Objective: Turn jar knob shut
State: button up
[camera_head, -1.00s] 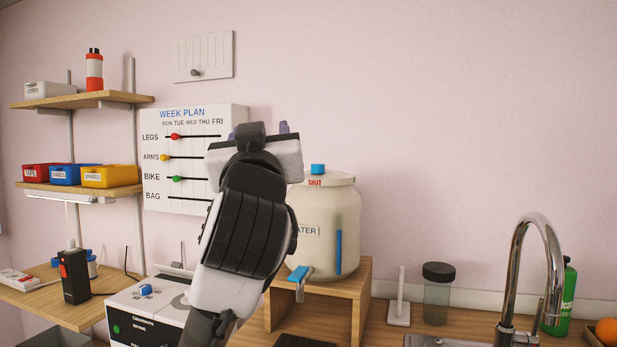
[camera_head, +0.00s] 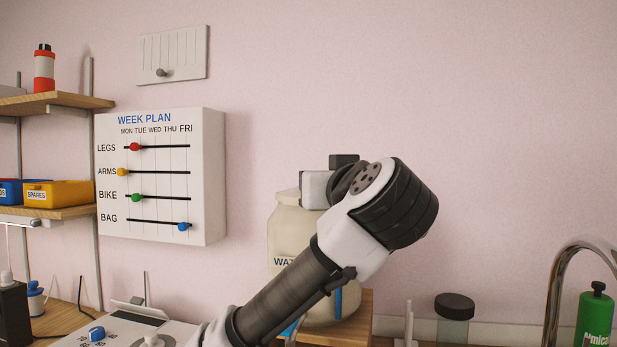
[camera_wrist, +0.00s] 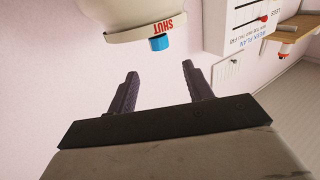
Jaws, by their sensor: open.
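The cream water jar (camera_head: 288,235) stands on a wooden stand, partly behind my arm. In the wrist view its lid (camera_wrist: 125,34) appears upside down, with a red SHUT label. The blue knob (camera_wrist: 159,43) is on the lid next to that label. My gripper (camera_wrist: 160,70) is open, with two dark fingers apart and nothing between them. The knob lies just beyond the fingertips, in line with the gap between them, and does not appear touched. In the head view the wrist hides the knob and the fingers.
The week plan board (camera_head: 205,180) with sliders hangs on the wall to the left. A dark-lidded glass jar (camera_head: 454,315), a chrome tap (camera_head: 556,285) and a green bottle (camera_head: 596,318) stand to the right. The wall above the jar is clear.

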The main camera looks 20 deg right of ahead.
jog(key=w+p, duration=0.1)
jog(key=w, duration=0.3)
jog(key=w+d+p, duration=0.1)
jog(key=w, duration=0.2)
jog(key=w+p, duration=0.1)
jog(key=w, duration=0.3)
jog(key=shift+w+d, duration=0.2)
jog(key=shift+w, duration=0.1)
jog(key=shift+c, duration=0.3)
jog(key=c, duration=0.9)
